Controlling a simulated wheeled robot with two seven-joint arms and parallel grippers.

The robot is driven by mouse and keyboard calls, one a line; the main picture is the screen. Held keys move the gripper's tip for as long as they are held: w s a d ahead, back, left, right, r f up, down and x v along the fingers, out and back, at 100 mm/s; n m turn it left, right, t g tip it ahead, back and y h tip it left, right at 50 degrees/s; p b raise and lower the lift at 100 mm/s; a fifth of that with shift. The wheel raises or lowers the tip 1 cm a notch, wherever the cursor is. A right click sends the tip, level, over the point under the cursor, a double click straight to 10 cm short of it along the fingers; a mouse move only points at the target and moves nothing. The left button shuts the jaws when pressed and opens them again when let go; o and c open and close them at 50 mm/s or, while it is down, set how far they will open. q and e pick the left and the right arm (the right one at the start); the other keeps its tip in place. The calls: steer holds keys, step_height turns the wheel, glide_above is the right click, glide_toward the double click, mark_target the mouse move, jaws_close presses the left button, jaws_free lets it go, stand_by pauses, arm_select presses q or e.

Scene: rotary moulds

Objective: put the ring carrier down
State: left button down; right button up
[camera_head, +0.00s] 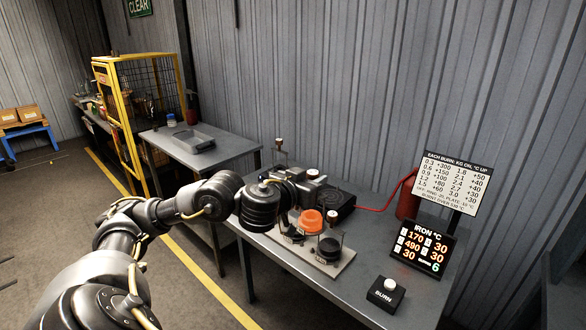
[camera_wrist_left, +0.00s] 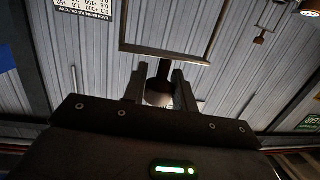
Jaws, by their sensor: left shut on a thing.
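My left gripper (camera_wrist_left: 160,90) is shut on a dark rounded knob (camera_wrist_left: 160,96), with one finger on each side of it in the left wrist view. A short stem joins the knob to a thin rectangular frame (camera_wrist_left: 123,28), which I take to be the ring carrier. In the head view my left gripper (camera_head: 312,174) reaches over the back of the bench, behind an orange round piece (camera_head: 312,219). Which thin posts there belong to the carrier is hard to tell. Its underside and any contact with a support are hidden. My right gripper is in neither view.
The bench (camera_head: 365,262) also bears a pale plate (camera_head: 322,263) with dark round pieces (camera_head: 328,247), a black box (camera_head: 338,202), a BURN button (camera_head: 386,292) and an iron display (camera_head: 424,250). A red cylinder (camera_head: 408,203) stands behind.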

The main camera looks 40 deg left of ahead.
arm_select(q)
steer(key=w+d+f+m+h, duration=0.1)
steer(key=d+f+h, duration=0.1)
steer(key=d, duration=1.5)
steer(key=shift+d+f, duration=0.35)
steer(key=shift+f, duration=0.15)
steer(key=shift+d, duration=0.1)
